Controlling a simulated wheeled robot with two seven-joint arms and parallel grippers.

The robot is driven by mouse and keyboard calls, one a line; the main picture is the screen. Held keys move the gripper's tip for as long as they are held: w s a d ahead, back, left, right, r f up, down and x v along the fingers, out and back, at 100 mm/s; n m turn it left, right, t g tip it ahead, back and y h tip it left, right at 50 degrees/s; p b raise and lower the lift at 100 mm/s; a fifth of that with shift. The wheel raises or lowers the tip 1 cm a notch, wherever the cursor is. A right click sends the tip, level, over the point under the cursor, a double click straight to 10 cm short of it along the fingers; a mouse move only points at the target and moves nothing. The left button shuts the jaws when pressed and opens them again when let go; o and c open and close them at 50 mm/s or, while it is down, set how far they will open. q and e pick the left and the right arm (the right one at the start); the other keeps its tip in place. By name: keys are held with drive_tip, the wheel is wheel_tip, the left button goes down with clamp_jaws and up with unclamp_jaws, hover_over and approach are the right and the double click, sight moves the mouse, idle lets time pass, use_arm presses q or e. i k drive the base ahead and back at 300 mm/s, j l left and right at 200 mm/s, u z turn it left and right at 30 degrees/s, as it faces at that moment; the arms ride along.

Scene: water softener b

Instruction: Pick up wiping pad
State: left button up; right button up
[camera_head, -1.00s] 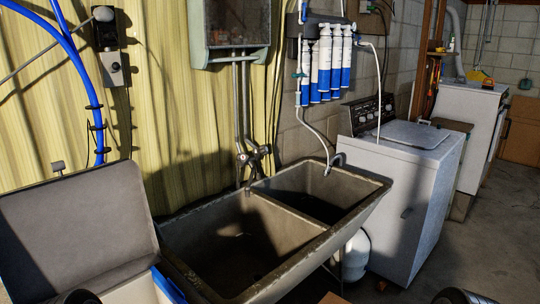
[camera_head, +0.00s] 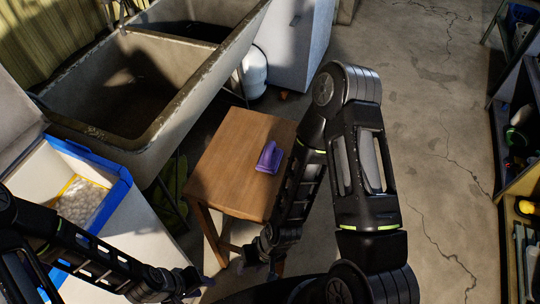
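The wiping pad (camera_head: 269,159), a small purple block with a raised handle-like top, lies on a wooden stool (camera_head: 225,150), near the right side of its top. My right gripper (camera_head: 258,262) hangs low beyond the stool's front edge, below the pad in the picture and apart from it. My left gripper (camera_head: 200,283) is at the bottom, to the left of the right one, away from the stool top. Both grippers are small and dark, and their finger opening is unclear. Nothing visible is held.
A double concrete sink (camera_head: 150,135) stands behind and left of the stool. An open white bin with a blue rim (camera_head: 120,190) holds white pellets at the left. Shelves (camera_head: 510,110) line the right edge. The concrete floor (camera_head: 430,130) between is clear.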

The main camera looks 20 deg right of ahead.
sight(269, 160)
drive_tip(key=z, duration=0.4)
drive_tip(key=k+z, duration=0.15)
drive_tip(key=z, duration=0.7)
drive_tip(key=k+l+z, duration=0.1)
drive_tip(key=z, duration=0.3)
drive_tip(key=k+z, duration=0.1)
drive_tip(key=z, duration=0.35)
